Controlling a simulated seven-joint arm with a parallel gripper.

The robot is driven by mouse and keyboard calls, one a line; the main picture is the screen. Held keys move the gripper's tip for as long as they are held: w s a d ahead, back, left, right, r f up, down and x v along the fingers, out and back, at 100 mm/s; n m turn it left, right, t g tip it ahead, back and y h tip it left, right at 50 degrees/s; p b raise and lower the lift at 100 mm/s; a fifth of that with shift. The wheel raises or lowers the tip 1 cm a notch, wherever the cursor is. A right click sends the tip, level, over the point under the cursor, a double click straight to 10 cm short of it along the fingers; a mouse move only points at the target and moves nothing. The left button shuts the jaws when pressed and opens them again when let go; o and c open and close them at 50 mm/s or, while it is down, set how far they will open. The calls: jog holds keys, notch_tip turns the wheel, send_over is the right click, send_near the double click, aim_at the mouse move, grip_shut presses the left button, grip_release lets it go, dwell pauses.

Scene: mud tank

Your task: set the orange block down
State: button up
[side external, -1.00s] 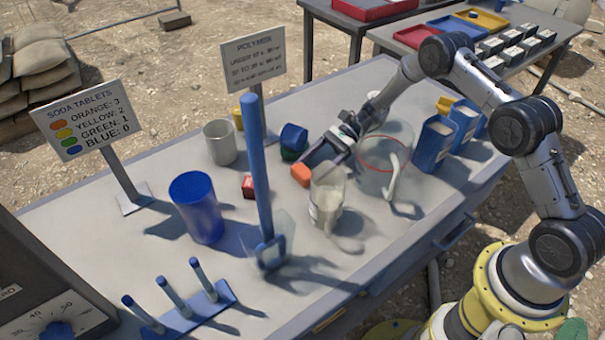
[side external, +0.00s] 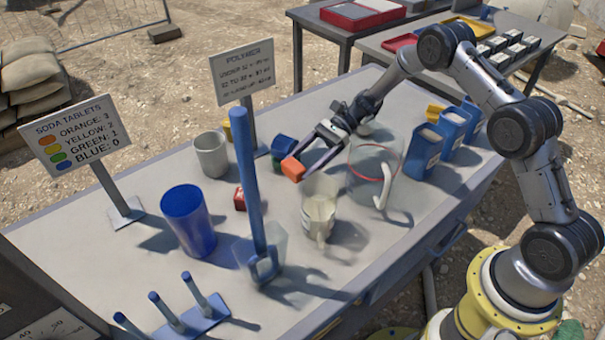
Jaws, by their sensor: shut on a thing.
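The orange block (side external: 293,168) is held at the fingertips of my gripper (side external: 299,167), near the middle of the table. My gripper is shut on it, with its two fingers reaching down and left from the wrist. The block appears to be slightly above the table (side external: 120,255); its underside and any gap below it are hard to make out. A dark blue and green piece (side external: 283,150) is just behind the block in the picture.
A clear jug with cloudy contents (side external: 318,212) stands close in front of the block. A larger clear jug (side external: 374,178) is to its right.

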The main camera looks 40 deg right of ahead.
notch_tip(320, 180, up, 20)
jog(key=s+m+t, duration=0.1)
jog(key=m+t, duration=0.4)
jog(key=s+d+f+m+t+h, duration=0.3)
jog(key=d+f+m+t+h, duration=0.4)
jog(key=d+m+t+h, duration=0.1)
jog(key=shift+d+f+m+h, duration=0.35)
jog(key=shift+d+m+h, duration=0.4)
jog(key=shift+d, duration=0.4)
jog(key=shift+s, duration=0.1)
